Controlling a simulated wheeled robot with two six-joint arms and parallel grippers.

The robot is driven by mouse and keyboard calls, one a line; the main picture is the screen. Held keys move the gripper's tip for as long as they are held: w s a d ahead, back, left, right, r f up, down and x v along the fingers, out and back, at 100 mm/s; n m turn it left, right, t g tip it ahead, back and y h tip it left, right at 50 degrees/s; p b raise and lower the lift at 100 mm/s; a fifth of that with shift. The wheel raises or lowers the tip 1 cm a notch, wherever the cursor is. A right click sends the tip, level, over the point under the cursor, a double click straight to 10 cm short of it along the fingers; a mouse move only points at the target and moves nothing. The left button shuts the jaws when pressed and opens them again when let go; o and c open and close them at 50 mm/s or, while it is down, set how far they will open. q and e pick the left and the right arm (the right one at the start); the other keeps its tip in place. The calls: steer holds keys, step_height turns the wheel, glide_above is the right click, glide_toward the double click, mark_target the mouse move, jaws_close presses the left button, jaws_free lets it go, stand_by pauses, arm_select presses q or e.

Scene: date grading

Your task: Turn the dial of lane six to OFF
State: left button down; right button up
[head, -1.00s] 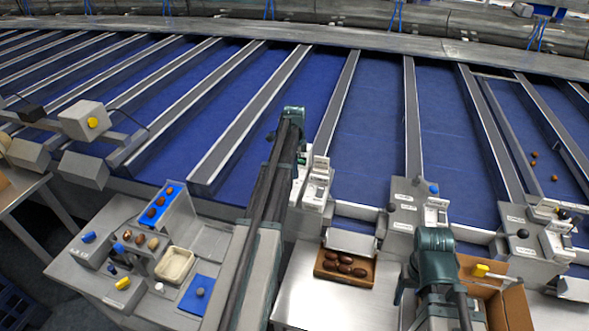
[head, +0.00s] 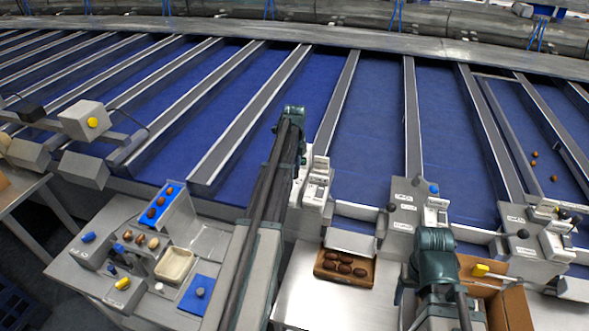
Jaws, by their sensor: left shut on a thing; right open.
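My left arm reaches up the middle of the head view to the left lane control box (head: 317,188). My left gripper (head: 299,168) is at this box's left side, largely covered by my arm. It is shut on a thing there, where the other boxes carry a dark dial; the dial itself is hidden. A middle control box (head: 404,198) has a dark dial (head: 392,207) and a blue knob (head: 433,188). A right control box (head: 515,217) has another dark dial (head: 522,234). The lane labels are too small to read. My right arm stands at the lower right; its gripper is not visible.
Blue lanes (head: 370,130) with grey dividers lie behind the boxes. A brown tray of dates (head: 323,274) and an open cardboard box (head: 516,306) stand in front. A grading bench (head: 215,240) with a cream tray (head: 190,258) is at the left.

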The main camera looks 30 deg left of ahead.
stand_by(0.4)
arm_select(q)
steer(key=c, duration=0.5)
jaws_free()
step_height(320, 180, up, 14)
steer(key=p, duration=1.3)
steer(key=shift+f+p, duration=0.1)
steer(key=shift+p, duration=0.3)
